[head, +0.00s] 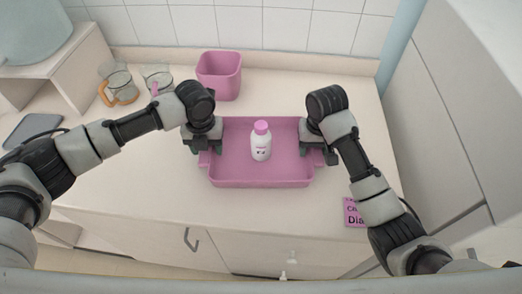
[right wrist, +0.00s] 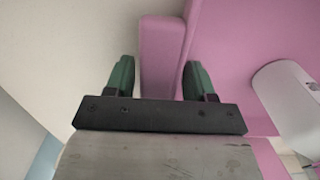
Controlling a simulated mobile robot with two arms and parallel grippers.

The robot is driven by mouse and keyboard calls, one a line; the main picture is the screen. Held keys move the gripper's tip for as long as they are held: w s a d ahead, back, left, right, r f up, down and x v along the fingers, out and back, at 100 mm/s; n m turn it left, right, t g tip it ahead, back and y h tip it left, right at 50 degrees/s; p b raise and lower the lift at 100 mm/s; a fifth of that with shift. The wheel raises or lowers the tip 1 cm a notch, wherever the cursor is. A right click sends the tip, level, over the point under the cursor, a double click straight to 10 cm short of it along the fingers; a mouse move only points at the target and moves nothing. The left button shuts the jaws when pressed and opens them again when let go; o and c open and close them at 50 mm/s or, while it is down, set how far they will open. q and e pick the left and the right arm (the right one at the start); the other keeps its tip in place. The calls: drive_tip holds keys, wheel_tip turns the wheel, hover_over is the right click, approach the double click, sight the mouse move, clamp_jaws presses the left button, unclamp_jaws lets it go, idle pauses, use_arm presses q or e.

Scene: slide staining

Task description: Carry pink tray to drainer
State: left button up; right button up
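The pink tray (head: 262,181) rests on the counter in the middle of the head view. A white bottle with a pink cap (head: 261,146) stands upright in it. My left gripper (head: 205,151) is at the tray's left handle; its fingertips are too small to judge. My right gripper (head: 318,153) is at the right handle. In the right wrist view its two green fingers (right wrist: 160,80) stand on either side of the pink handle (right wrist: 161,50). A narrow gap shows beside the left finger, so it looks open around the handle. I cannot make out a drainer.
A pink bin (head: 219,77) stands behind the tray, with glass beakers (head: 118,84) to its left. A pink label card (head: 353,213) lies at the counter's front right. A grey cabinet wall (head: 452,100) bounds the right side. The counter in front of the tray is clear.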

use_arm(q)
drive_tip(key=c, duration=0.9)
use_arm(e)
drive_tip(key=c, duration=0.9)
use_arm(q)
drive_tip(key=shift+o, duration=0.2)
drive_tip(key=shift+r, duration=0.1)
use_arm(e)
drive_tip(key=shift+o, duration=0.2)
use_arm(q)
drive_tip(key=shift+r, duration=0.15)
use_arm(e)
drive_tip(key=shift+r, duration=0.2)
